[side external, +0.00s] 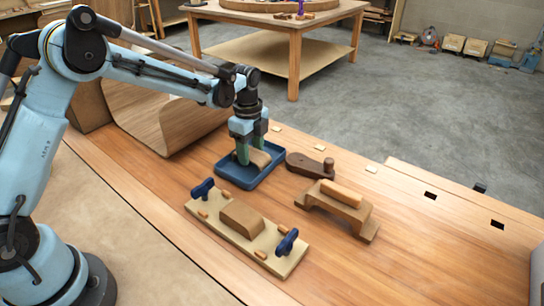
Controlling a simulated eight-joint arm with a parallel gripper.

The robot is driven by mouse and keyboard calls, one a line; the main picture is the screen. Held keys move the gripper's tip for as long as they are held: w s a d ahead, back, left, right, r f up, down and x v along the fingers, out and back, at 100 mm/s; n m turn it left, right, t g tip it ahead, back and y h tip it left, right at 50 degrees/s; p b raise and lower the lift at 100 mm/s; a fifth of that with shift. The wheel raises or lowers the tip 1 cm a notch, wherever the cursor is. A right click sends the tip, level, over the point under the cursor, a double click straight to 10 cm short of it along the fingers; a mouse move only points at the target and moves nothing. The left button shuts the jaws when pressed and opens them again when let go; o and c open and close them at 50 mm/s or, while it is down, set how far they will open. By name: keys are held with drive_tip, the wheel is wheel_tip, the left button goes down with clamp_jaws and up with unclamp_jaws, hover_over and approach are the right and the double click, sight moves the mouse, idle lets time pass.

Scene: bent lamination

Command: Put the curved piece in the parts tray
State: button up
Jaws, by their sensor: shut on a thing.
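The parts tray (223,172) is a shallow blue tray on the wooden bench, near the middle of the picture. My gripper (249,157) reaches down into the tray from above, with its green fingers shut on the curved piece (261,159). The curved piece is small, brown and wooden, and it is inside the tray's outline. The fingers hide part of it. I cannot tell whether it touches the tray floor.
A light board (225,236) with blue knobs and a brown block (242,217) lies in front of the tray. A dark wooden tool (305,165) and a wooden plane-like piece (335,205) are to the right. A large bent wood sheet (165,115) stands behind left.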

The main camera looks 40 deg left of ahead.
sight(251, 153)
drive_tip(key=shift+f, duration=0.15)
drive_tip(key=o, duration=1)
drive_tip(key=s+r+n+t, duration=0.1)
drive_tip(key=s+r+n, duration=0.3)
drive_tip(key=r, duration=1.1)
drive_tip(key=s+f+n+t, duration=0.2)
drive_tip(key=s+n+t, duration=0.4)
drive_tip(key=s+n, duration=0.7)
drive_tip(key=shift+s+f, duration=0.3)
drive_tip(key=shift+s, duration=1)
